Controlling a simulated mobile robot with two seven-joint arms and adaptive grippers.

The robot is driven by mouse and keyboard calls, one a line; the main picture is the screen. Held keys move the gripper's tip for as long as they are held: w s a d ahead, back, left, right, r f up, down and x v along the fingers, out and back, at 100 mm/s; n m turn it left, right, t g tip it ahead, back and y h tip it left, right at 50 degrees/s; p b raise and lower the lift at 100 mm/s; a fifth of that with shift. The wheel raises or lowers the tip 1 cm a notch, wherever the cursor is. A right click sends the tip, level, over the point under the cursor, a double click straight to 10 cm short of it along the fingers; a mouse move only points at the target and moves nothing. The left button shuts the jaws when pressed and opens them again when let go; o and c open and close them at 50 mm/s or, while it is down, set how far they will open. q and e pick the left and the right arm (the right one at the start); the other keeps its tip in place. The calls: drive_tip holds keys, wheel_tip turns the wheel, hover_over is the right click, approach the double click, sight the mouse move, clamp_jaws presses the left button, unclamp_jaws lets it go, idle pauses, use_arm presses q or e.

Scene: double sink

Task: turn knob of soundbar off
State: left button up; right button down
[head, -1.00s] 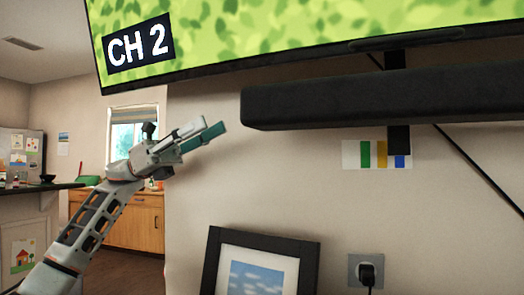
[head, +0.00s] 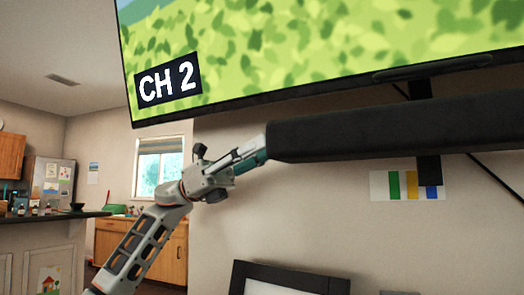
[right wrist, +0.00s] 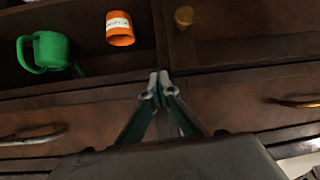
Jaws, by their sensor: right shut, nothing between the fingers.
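The soundbar (head: 390,132) is a long black bar on the wall under the screen in the head view. Its knob does not show. My left gripper (head: 258,155) is at the soundbar's left end, with its fingertips at or just beside that end face. The tips are partly hidden, so I cannot tell whether they touch it or how far apart they are. My right gripper (right wrist: 160,84) shows only in the right wrist view, with its fingertips together and empty, over dark wooden furniture.
The screen (head: 330,50) above the soundbar reads CH 2. A black picture frame (head: 290,272) stands below. In the right wrist view, a green watering can (right wrist: 47,51), an orange cup (right wrist: 119,28) and a small yellowish object (right wrist: 184,16) are near the dark drawers.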

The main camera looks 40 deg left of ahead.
use_arm(q)
drive_tip(key=c, duration=1.1)
